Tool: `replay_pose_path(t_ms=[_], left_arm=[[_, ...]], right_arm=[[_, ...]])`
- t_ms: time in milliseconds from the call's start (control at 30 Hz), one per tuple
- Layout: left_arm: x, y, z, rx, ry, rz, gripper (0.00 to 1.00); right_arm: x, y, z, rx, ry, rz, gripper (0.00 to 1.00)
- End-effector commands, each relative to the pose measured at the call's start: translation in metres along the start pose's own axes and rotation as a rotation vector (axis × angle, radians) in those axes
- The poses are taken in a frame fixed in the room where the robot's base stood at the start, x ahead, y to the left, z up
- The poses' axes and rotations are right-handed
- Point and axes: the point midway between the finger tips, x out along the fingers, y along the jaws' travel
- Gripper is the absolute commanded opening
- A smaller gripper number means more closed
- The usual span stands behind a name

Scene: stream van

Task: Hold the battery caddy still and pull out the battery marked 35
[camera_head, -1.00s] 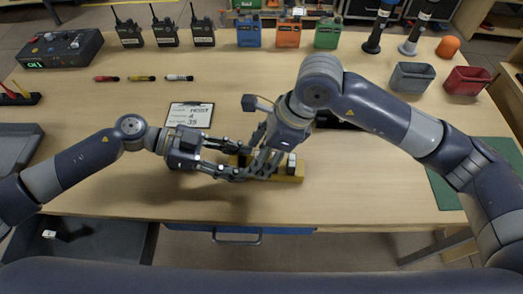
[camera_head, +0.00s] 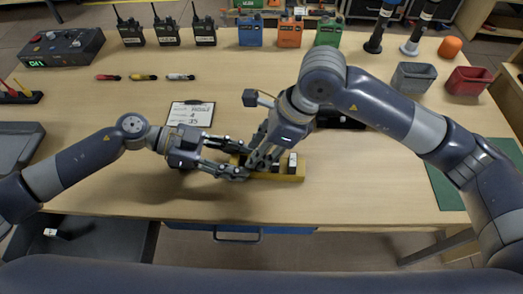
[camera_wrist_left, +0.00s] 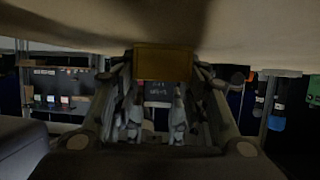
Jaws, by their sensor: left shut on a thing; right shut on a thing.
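The yellow battery caddy (camera_head: 286,178) sits near the table's front edge, with dark and pale-topped batteries (camera_head: 292,161) upright in its right part. My left gripper (camera_head: 240,162) is shut on the caddy's left end; in the left wrist view the caddy's yellow end (camera_wrist_left: 163,63) lies between the fingertips. My right gripper (camera_head: 254,165) points down over the caddy's left part, shut on a battery that its fingers mostly hide. I cannot read any number on the batteries.
A clipboard (camera_head: 191,113) with a written sheet lies behind my left gripper. Radios (camera_head: 166,31), coloured packs (camera_head: 290,32) and grey and red bins (camera_head: 467,80) stand along the back. Three small coloured items (camera_head: 143,78) lie at left.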

Motion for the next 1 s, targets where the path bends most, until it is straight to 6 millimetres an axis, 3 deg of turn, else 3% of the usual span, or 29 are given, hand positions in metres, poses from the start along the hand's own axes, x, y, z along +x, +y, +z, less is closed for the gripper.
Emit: replay_pose_path(t_ms=[1000], left_arm=[[0.000,0.000,0.001,-0.002,-0.002,0.001,0.16]], right_arm=[[-0.024,0.000,0.010,0.000,-0.001,0.000,0.02]])
